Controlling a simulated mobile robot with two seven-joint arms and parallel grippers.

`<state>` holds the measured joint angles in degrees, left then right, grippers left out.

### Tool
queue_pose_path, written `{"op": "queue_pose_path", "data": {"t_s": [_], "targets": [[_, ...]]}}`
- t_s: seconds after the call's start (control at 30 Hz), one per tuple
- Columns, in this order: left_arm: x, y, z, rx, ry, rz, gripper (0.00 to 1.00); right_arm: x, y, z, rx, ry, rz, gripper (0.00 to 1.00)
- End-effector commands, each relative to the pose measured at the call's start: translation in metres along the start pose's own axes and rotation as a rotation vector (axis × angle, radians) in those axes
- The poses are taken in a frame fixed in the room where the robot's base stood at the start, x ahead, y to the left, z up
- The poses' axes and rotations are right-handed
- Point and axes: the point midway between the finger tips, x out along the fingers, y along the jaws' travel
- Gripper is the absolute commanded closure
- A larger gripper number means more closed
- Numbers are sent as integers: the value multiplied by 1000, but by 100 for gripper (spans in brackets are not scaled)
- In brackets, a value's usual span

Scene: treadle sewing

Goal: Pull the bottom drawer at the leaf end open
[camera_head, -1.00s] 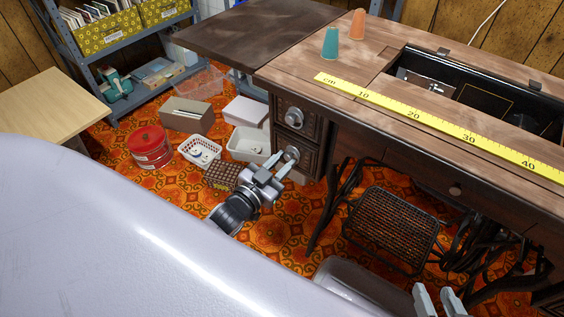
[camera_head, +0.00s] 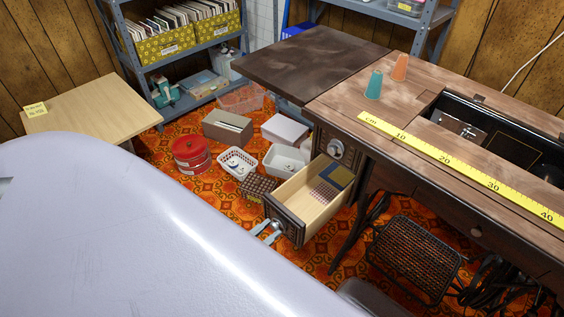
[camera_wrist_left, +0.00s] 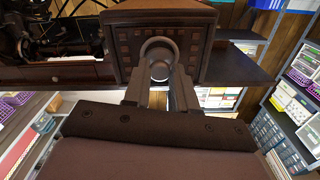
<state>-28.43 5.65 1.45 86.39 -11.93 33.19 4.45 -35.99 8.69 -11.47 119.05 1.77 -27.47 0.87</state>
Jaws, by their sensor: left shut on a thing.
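The bottom drawer (camera_head: 318,208) at the leaf end of the sewing table is pulled well out, below the dark leaf (camera_head: 305,62). Its pale wooden inside shows, with a dark blue and yellow item and a small patterned item at the back. My left gripper (camera_head: 268,231) is at the drawer's carved front, its fingers shut on the knob. In the left wrist view the knob (camera_wrist_left: 160,68) sits between the two fingers, close against the dark drawer front (camera_wrist_left: 118,42). The upper drawer, with its round knob (camera_head: 336,149), is closed. My right gripper is out of view.
A red tin (camera_head: 191,155), a white basket (camera_head: 237,163), a white bin (camera_head: 283,160) and a brown patterned box (camera_head: 258,187) stand on the floor left of and behind the drawer. The treadle (camera_head: 415,258) is to its right.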

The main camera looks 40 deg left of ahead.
Motion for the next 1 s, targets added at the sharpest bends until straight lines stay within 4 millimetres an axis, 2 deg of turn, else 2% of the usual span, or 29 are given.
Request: {"op": "queue_pose_path", "data": {"t_s": [0.1,0.23,0.67,0.7,0.77,1.0], "targets": [[-13,-1,-2,-1,1,-1,100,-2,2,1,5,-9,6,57],[-20,-1,-1,0,1,-1,100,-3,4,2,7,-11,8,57],[-23,0,0,1,3,0,100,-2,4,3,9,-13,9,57],[-23,0,0,1,3,0,64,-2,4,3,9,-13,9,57],[-23,0,0,1,3,0,48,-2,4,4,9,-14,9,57],[-23,0,0,0,2,0,48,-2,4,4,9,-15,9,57]]}}
